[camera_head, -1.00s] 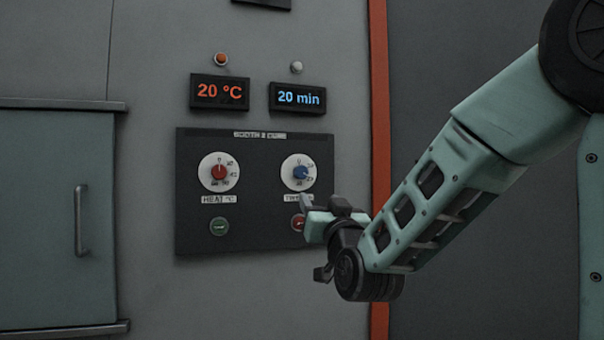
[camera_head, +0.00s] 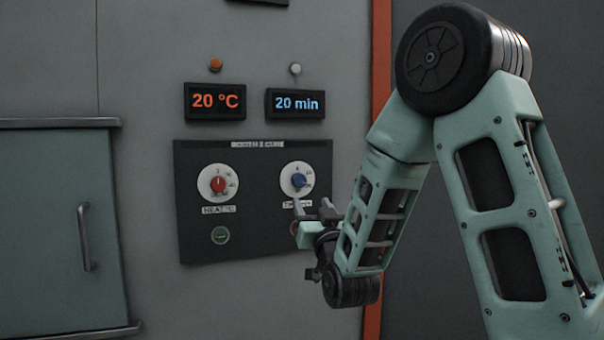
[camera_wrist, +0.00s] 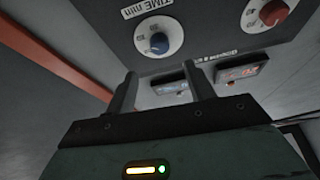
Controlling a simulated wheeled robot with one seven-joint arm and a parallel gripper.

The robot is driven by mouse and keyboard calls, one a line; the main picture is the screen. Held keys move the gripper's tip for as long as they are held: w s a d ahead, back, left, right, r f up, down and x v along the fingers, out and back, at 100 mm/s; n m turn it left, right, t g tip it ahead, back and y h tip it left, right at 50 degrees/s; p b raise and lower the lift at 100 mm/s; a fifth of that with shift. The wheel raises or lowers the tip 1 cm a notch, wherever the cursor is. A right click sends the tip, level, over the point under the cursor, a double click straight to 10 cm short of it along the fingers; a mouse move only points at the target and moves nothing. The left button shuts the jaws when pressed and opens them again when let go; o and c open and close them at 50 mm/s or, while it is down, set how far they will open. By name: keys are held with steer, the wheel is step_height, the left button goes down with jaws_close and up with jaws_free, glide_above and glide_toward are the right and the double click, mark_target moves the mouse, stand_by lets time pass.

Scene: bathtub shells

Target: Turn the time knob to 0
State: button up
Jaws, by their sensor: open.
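The blue time knob (camera_head: 298,180) sits on a white dial at the right of the dark control panel, above a label partly hidden by my gripper. The blue display (camera_head: 296,103) above it reads 20 min. My gripper (camera_head: 314,206) is just below the time knob, open and empty. In the wrist view the time knob (camera_wrist: 159,43) appears upside down beyond and between the two fingers of my gripper (camera_wrist: 160,84), apart from them.
The red heat knob (camera_head: 218,184) is left of the time knob, with a green button (camera_head: 220,235) below it. The orange display (camera_head: 215,101) reads 20 °C. A teal door (camera_head: 55,230) with a handle is at left. An orange strip (camera_head: 379,60) runs down the wall at right.

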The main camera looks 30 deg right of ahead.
mark_target(301, 182)
steer(key=p+x, duration=0.2)
steer(key=x, duration=0.7)
steer(key=shift+w, duration=0.3)
steer(key=c, duration=1)
